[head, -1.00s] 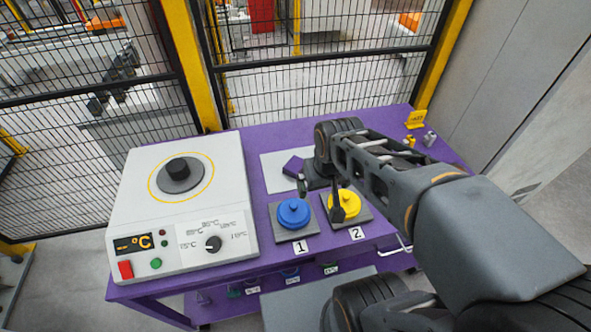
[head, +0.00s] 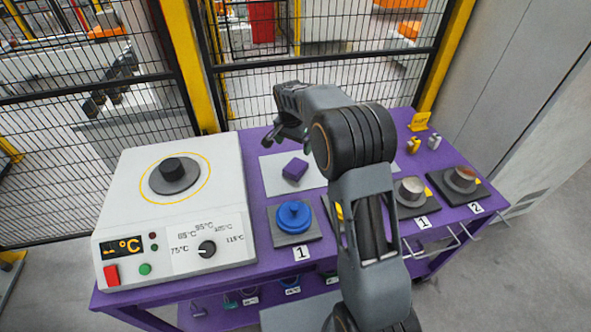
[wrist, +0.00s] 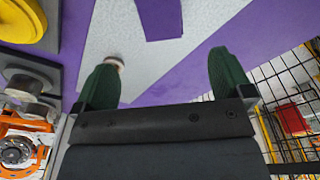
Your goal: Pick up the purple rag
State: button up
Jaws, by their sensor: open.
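The purple rag (head: 295,169) is a small folded block lying on a pale grey sheet (head: 272,184) on the purple table. My gripper (head: 280,138) is above the table, behind the rag in the head view, and apart from it. In the wrist view the rag (wrist: 160,18) shows at the top edge, partly cut off. My gripper (wrist: 165,72) has its two green fingers spread apart there, with only the sheet and purple table showing between them. Part of the gripper is hidden by my arm in the head view.
A white heater box (head: 215,185) stands left. A blue lid (head: 294,216) sits in front of the rag; a yellow lid (wrist: 22,20) is mostly hidden by my arm in the head view. Metal parts (head: 411,190) stand right. A mesh fence (head: 300,90) runs behind the table.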

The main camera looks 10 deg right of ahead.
aim_at(295, 166)
jog(key=shift+w+d+f+p, duration=0.15)
jog(key=shift+f, duration=1.8)
jog(key=shift+w+d+f+p, duration=0.15)
jog(key=shift+w+f+p, duration=0.05)
jog(key=shift+f, duration=1.8)
jog(key=shift+w+d+f+p, duration=0.15)
jog(key=shift+f, duration=1.8)
jog(key=shift+f, duration=0.2)
jog(key=shift+c, duration=0.5)
jog(key=c, duration=1)
